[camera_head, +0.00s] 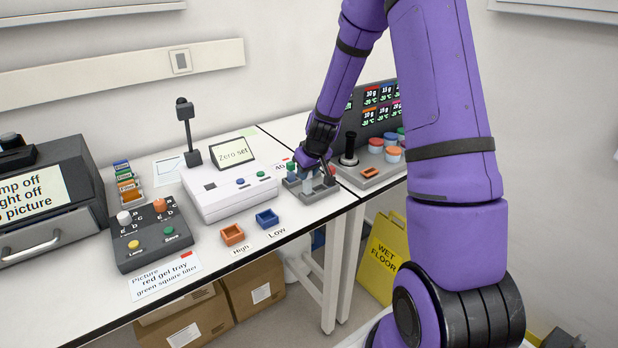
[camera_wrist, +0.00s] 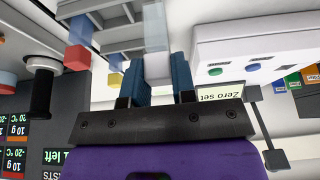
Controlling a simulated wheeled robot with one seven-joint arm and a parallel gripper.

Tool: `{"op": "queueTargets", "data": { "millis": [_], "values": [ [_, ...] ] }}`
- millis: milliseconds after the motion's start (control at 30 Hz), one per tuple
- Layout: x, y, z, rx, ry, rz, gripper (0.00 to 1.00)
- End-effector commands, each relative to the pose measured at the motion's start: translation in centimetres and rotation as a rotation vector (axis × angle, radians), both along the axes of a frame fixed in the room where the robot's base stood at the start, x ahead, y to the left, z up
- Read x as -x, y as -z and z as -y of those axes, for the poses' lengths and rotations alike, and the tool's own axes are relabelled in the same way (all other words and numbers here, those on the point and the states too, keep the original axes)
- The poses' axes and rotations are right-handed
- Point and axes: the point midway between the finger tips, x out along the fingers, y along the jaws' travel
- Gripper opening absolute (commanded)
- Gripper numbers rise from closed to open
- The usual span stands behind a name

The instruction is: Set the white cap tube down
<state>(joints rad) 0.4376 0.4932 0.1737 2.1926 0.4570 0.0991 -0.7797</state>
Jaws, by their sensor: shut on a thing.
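My gripper (camera_wrist: 157,75) has blue fingers shut on the white cap (camera_wrist: 157,66) of a tube. The tube's clear body (camera_wrist: 155,25) extends away from the fingers in the wrist view. It is beside or over the grey tube rack (camera_wrist: 120,42); I cannot tell whether its end sits in a slot. In the head view my gripper (camera_head: 308,163) is low over the small grey rack (camera_head: 320,194), and a pale tube (camera_head: 307,185) shows below it. A red-capped tube (camera_wrist: 78,58) and a yellow-capped tube (camera_wrist: 114,53) stand at the rack.
A white device with a "Zero set" screen (camera_head: 218,196) stands left of the rack. An orange tray (camera_head: 232,235) and a blue tray (camera_head: 267,219) lie in front of it. A panel with a black lever (camera_head: 349,150) and several coloured jars is to the right.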

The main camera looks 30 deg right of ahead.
Motion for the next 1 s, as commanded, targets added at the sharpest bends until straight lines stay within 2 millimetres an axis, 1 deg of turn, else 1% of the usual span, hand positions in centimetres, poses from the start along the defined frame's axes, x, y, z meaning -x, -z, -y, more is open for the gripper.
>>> {"op": "queueTargets", "data": {
  "millis": [33, 100, 233, 367, 500, 600, 967, 1000],
  "values": [
    [-0.6, 0.2, 0.6, 0.000, 0.001, -0.001, 0.02],
    [-1.3, 0.2, 1.2, 0.000, -0.001, 0.000, 0.02],
    [-1.9, 0.3, 1.7, -0.001, -0.001, -0.001, 0.02],
    [-1.9, 1.1, 1.8, -0.001, 0.000, -0.003, 0.02],
    [-1.9, 2.9, 1.8, -0.002, 0.000, -0.003, 0.02],
    [-1.9, 3.8, 1.8, -0.001, 0.001, -0.002, 0.02],
    [-1.9, 4.1, 1.8, 0.000, -0.001, -0.001, 0.02],
    [-1.9, 4.0, 1.8, 0.000, -0.001, -0.001, 0.32]
  ]
}}
